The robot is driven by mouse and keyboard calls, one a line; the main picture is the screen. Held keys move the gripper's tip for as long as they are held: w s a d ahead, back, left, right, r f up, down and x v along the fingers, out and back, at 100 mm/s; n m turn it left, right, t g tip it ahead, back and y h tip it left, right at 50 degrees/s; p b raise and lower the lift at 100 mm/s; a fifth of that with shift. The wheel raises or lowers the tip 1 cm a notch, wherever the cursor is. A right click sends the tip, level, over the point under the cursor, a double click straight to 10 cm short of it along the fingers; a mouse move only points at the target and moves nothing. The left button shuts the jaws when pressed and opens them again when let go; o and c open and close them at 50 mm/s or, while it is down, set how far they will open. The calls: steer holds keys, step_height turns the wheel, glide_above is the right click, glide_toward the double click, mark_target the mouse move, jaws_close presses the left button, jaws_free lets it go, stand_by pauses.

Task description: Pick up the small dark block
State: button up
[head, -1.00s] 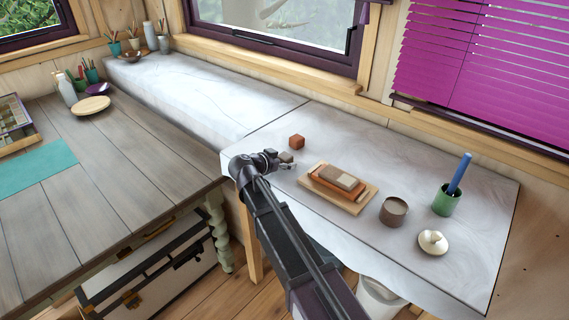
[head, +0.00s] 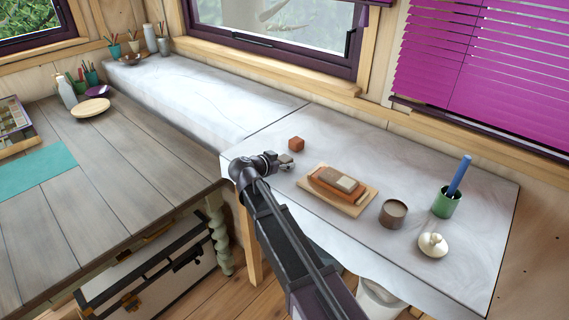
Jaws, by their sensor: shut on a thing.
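The small dark block (head: 286,158) is at the tip of my gripper (head: 285,163), over the left part of the white marbled counter. It looks grey-brown and is mostly hidden by the fingers. My gripper is shut on it. I cannot tell whether the block still touches the counter.
The counter's back left is clear.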

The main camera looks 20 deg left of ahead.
mark_target(285, 159)
steer(key=shift+r, duration=0.1)
step_height(285, 159, up, 3)
steer(key=p, duration=0.3)
steer(key=shift+r, duration=0.15)
steer(key=shift+s+d+r+p, duration=0.2)
steer(key=shift+s+p, duration=0.05)
steer(key=shift+p, duration=0.2)
steer(key=s+d, duration=0.3)
steer(key=s, duration=0.1)
steer(key=s+d, duration=0.3)
steer(key=s+d+r+p, duration=0.1)
steer(key=s+d, duration=0.2)
steer(key=s, duration=0.1)
steer(key=shift+s+d, duration=0.2)
steer(key=shift+s, duration=0.15)
steer(key=shift+s+d, duration=0.1)
steer(key=shift+s, duration=0.05)
